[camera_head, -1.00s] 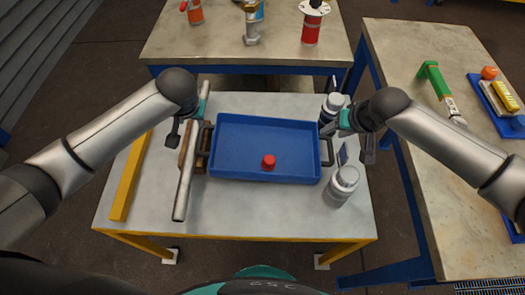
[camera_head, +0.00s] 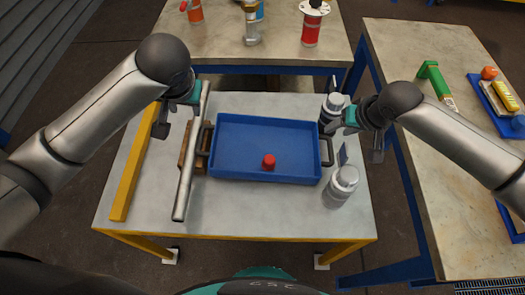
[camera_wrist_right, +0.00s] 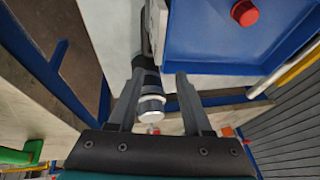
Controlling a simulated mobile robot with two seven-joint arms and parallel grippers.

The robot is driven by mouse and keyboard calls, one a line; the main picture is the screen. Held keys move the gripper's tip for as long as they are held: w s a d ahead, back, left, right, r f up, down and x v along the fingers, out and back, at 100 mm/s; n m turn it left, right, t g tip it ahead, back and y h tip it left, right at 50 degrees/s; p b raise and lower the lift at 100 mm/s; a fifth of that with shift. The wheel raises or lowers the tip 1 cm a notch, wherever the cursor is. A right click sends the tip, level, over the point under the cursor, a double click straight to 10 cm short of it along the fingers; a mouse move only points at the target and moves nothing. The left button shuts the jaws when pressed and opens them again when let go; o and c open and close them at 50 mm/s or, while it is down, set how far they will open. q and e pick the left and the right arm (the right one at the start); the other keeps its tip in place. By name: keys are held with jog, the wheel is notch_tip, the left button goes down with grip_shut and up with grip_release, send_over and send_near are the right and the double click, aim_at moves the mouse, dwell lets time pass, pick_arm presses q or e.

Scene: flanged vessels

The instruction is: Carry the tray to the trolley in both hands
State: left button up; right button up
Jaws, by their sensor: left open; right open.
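The blue tray (camera_head: 230,170) lies flat on the grey table with a small red cap-like piece (camera_head: 268,161) in it. It has a dark handle at each short end, the left (camera_head: 206,138) and the right (camera_head: 328,150). My left gripper (camera_head: 164,122) is open and empty, left of the tray beyond a long grey bar. My right gripper (camera_head: 376,148) is open and apart from the tray's right handle. In the right wrist view its two fingers (camera_wrist_right: 159,80) are spread, with a white-capped bottle beyond them and the tray (camera_wrist_right: 205,40) further up. I cannot make out a trolley.
A long grey bar (camera_head: 188,170) and a brown block (camera_head: 189,150) lie close along the tray's left side. Two bottles, one behind (camera_head: 331,108) and one in front (camera_head: 341,187), stand by its right side. A yellow bar (camera_head: 131,178) lies at the table's left.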

jog(key=v, duration=0.9)
jog(key=shift+r, duration=0.15)
